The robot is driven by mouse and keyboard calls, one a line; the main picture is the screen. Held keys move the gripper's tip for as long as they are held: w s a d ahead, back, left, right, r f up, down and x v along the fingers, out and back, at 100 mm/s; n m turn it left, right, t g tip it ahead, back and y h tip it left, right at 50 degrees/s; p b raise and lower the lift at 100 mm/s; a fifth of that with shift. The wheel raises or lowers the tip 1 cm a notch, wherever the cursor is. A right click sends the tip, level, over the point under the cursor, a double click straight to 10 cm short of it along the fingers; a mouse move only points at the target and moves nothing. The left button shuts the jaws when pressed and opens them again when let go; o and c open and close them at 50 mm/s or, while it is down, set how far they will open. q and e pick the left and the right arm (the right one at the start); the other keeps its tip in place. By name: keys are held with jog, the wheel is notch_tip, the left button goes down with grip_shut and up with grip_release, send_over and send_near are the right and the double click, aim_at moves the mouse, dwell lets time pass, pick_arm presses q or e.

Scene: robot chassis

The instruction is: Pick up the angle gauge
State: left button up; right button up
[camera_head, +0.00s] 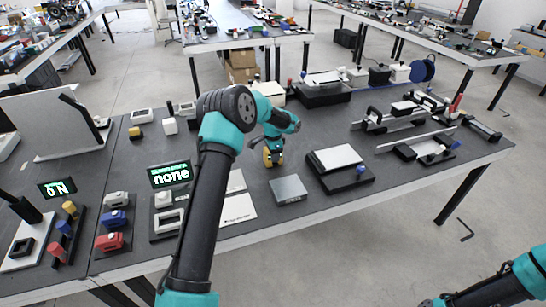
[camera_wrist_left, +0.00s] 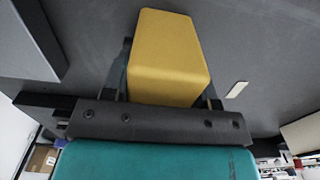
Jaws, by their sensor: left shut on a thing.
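My left gripper (camera_head: 273,150) is at the middle of the dark table, pointing down. It is shut on a yellow block (camera_wrist_left: 168,58), which appears to be the angle gauge. In the left wrist view the block sits between the two dark fingers, with its smooth yellow faces toward the camera. In the head view only a little yellow shows at the fingers, and the gripper hides most of the block. I cannot tell whether the block is clear of the table top. My right arm shows at the lower right; its gripper is not in view.
A grey block (camera_head: 288,189) lies just in front of the left gripper. A black base with a light plate (camera_head: 338,160) is to its right. Slide-like fixtures (camera_head: 418,143) fill the table's right side.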

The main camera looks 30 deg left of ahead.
pick_arm(q)
jog(key=shift+c, duration=1.3)
jog(key=shift+r, duration=1.8)
jog(key=s+d, duration=0.2)
jog(key=s, duration=0.2)
jog(key=s+d+r, duration=0.1)
jog(key=s+d, duration=0.2)
jog(key=s, duration=0.2)
jog(key=s+d, duration=0.3)
jog(key=s, duration=0.1)
jog(key=shift+s+d+r, duration=0.15)
jog(key=shift+s+r, duration=0.05)
jog(key=shift+s, duration=0.15)
